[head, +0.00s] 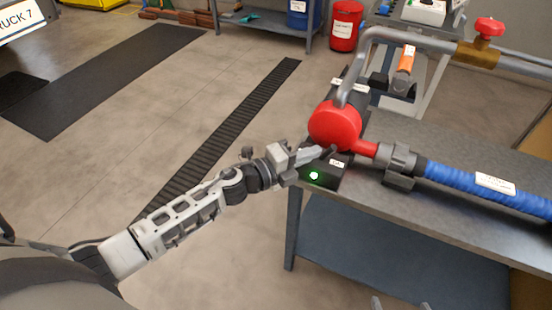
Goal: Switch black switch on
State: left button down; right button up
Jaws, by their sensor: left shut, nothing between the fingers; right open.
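A black box (328,181) sits at the near left corner of the grey workbench (385,205), below a round red pump part (335,125). A green light (314,176) glows on its front, and a small white label (337,162) is on its top. My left gripper (328,151) is shut and empty, with its fingertips at the top of the black box, just under the red part. The black switch itself cannot be made out there; the fingers may cover it. My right gripper (400,304) is open at the bottom edge, with only its fingertips showing.
A blue hose (470,184) with a grey clamp (399,165) runs right from the red part along the bench. A grey bent pipe (400,35) with a red-handled valve (489,28) arches above. The floor left of the bench is open.

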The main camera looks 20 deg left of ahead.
pick_arm(q)
jog(key=r+v, duration=0.2)
jog(key=v, duration=1)
jog(key=shift+s+d+r, duration=0.2)
jog(key=shift+d, duration=0.05)
jog(key=s+d+f+n+g+y, duration=0.1)
jog(key=s+d+f+n+y, duration=0.1)
jog(key=s+f+n, duration=0.4)
jog(key=s+d+f+n+g+y, duration=0.2)
jog(key=s+f+n+y, duration=0.3)
jog(key=n, duration=1.2)
notch_tip(320, 180, down, 2)
jog(key=shift+s+d+n+g, duration=0.2)
jog(key=shift+s+n+g, duration=0.1)
jog(key=shift+s, duration=0.6)
